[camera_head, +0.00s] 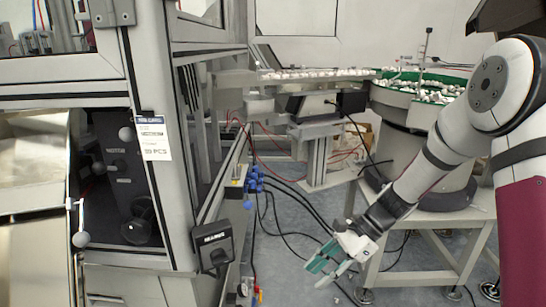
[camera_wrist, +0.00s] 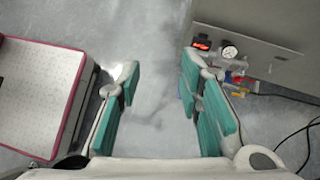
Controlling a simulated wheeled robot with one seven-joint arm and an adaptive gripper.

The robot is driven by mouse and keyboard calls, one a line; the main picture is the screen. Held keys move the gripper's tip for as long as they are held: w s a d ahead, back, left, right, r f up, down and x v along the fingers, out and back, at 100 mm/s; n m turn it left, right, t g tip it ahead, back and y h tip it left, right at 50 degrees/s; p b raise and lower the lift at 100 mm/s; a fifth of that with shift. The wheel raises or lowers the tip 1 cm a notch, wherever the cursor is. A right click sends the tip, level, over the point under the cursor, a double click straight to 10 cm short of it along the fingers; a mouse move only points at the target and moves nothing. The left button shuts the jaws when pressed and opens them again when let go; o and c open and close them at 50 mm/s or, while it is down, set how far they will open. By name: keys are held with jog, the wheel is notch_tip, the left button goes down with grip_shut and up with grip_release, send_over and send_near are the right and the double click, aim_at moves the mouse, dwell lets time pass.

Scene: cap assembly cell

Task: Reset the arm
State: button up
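My gripper (camera_head: 328,262) hangs low in the camera_head view, at the end of my white arm, which reaches down from the right. Its green-padded fingers point down and to the left over the grey floor. In the camera_wrist view the two fingers of my gripper (camera_wrist: 160,105) stand wide apart. Only bare floor shows between them, and nothing is held.
A grey machine frame (camera_head: 162,200) stands on the left, with a black box (camera_head: 212,245) on its corner. A bowl feeder (camera_head: 425,100) with a green rim stands on a metal table (camera_head: 440,240) behind my arm. Cables (camera_head: 290,190) cross the floor.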

jog(key=s+d+r+n+t+h+p, duration=0.1)
jog(key=s+r+n+h+p, duration=0.45)
jog(key=r, duration=0.75)
jog(key=s+d+r+n+t+p, duration=0.1)
jog(key=s+d+r+n+p, duration=0.2)
jog(key=s+r, duration=0.75)
jog(key=s+d+r+n+t+h+p, duration=0.3)
jog(key=s+r+n+p, duration=0.4)
jog(key=s+r, duration=0.8)
notch_tip(320, 180, up, 2)
jog(key=d+t+p, duration=0.1)
jog(key=p, duration=0.2)
jog(key=shift+s, duration=0.4)
